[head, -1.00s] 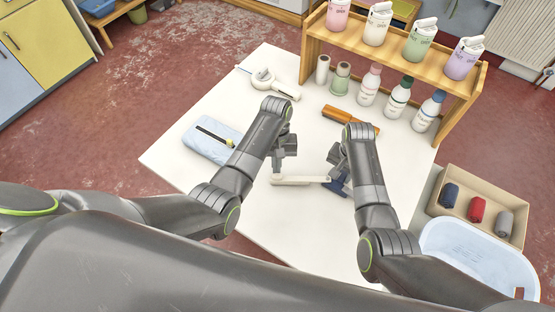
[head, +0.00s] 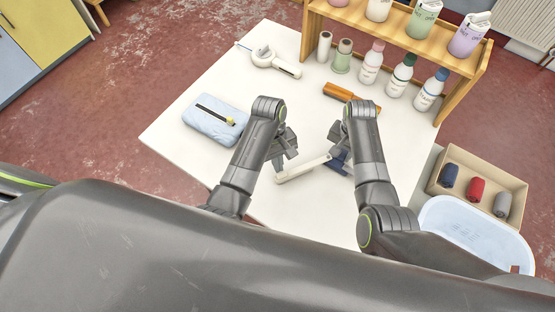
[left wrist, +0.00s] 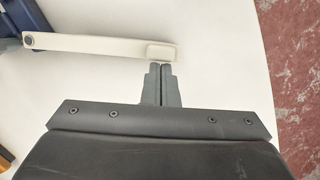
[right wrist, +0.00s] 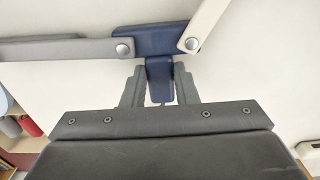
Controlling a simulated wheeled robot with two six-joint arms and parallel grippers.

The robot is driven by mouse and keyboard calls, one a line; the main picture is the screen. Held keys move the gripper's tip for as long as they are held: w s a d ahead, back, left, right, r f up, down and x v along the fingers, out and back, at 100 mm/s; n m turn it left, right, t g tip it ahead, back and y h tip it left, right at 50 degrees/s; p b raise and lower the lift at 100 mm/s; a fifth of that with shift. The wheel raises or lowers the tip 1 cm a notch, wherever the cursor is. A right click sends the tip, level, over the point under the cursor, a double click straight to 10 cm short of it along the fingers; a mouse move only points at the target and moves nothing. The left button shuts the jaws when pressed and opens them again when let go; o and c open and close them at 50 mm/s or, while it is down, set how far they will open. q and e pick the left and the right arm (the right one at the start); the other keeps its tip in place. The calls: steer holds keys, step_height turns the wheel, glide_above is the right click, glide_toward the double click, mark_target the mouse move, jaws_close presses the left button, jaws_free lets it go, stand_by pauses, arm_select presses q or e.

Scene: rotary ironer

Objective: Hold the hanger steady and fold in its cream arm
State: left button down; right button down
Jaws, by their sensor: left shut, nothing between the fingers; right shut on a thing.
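The hanger has a dark blue hub (right wrist: 150,42) with a cream arm (right wrist: 207,22) and a grey arm (right wrist: 62,50) pivoted on it. My right gripper (right wrist: 159,85) is shut on the blue tab below the hub. In the head view the cream arm (head: 302,168) slants down left from the hub, over the white table. My left gripper (left wrist: 162,68) is shut and empty, its fingertips at the edge of the cream arm's free end (left wrist: 160,52); I cannot tell whether they touch. In the head view my grippers partly hide the hub, and the grey arm is hidden.
An orange-brown brush-like item (head: 350,96) lies behind my right gripper. Bottles and a wooden shelf (head: 400,34) stand at the back. A box (head: 452,207) and a pale tub (head: 470,235) are at right.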

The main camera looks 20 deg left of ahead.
arm_select(q)
steer(key=shift+w, duration=0.1)
stand_by(0.3)
steer(key=shift+w, duration=0.75)
steer(key=shift+s, duration=0.1)
